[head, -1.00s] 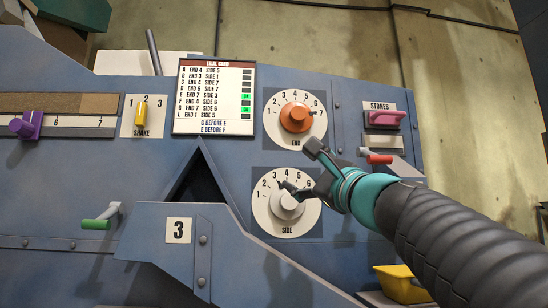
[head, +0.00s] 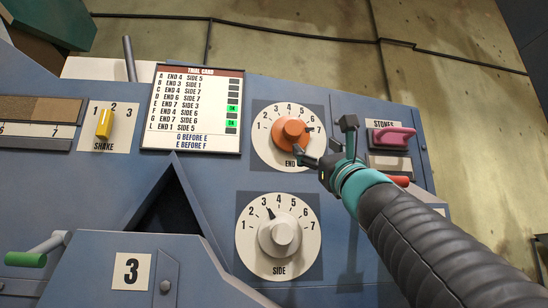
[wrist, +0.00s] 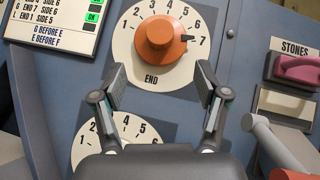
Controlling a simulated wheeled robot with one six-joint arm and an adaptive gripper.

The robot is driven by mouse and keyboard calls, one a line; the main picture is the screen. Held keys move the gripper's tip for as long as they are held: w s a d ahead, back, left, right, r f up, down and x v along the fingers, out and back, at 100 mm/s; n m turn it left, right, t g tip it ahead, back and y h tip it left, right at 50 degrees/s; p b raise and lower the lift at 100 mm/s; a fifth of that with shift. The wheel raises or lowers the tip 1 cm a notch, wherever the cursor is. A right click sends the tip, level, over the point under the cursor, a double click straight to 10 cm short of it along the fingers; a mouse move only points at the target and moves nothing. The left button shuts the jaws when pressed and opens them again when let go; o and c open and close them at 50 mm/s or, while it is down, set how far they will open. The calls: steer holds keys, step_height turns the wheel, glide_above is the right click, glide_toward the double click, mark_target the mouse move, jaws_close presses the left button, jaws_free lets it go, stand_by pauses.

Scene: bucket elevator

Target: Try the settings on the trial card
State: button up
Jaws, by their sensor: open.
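The trial card (head: 197,143) lists END and SIDE settings by letter. Green marks show beside what look like rows E and G, and the bottom reads G before E, E before F. The orange END knob (head: 291,133) has its pointer at 7, also in the wrist view (wrist: 160,40). The pale SIDE knob (head: 279,236) has its pointer at about 3. My gripper (head: 323,138) is open and empty at the lower right of the END dial. In the wrist view its fingers (wrist: 161,88) stand apart below the orange knob, not around it.
The yellow SHAKE knob (head: 104,123) points near 1. A pink STONES handle (head: 393,136) and a red-ended lever (head: 398,181) are right of my gripper. A green-ended lever (head: 27,259) is at lower left.

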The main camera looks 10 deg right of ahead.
mark_target(294, 128)
steer(key=p+x, duration=0.6)
steer(key=x, duration=0.6)
steer(key=shift+s+d+r+p, duration=0.1)
steer(key=shift+r+p, duration=0.1)
steer(key=shift+p, duration=0.15)
steer(key=shift+p+x, duration=0.5)
steer(key=shift+x, duration=0.4)
steer(key=shift+f, duration=0.1)
